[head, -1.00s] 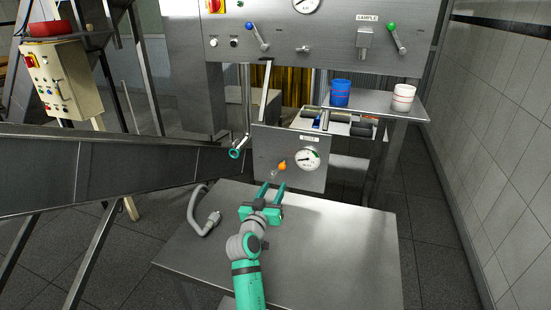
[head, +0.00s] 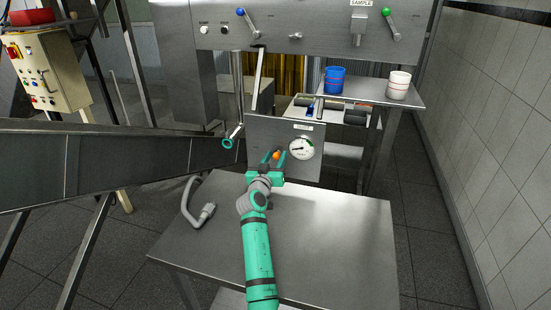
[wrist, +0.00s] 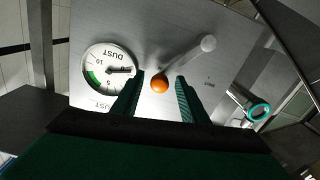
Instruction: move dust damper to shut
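The dust damper is a short lever with an orange knob (head: 276,155) on the upright grey panel (head: 262,127), left of a round gauge (head: 302,147). In the wrist view the panel appears upside down, and the gauge (wrist: 109,71) reads "DUST". There the orange knob (wrist: 159,85) lies between my fingertips, with the rod (wrist: 184,64) running up right to a pale round end (wrist: 208,43). My gripper (head: 272,157), also in the wrist view (wrist: 158,92), is open. Gaps show on both sides of the knob; I cannot tell how deep it sits between the fingers.
A steel table (head: 318,235) lies below my arm, with a grey hose (head: 192,207) on its left. Blue (head: 335,81) and white (head: 398,85) cups stand on a shelf behind. Blue-knobbed (head: 240,12) and green-knobbed (head: 386,12) levers sit above.

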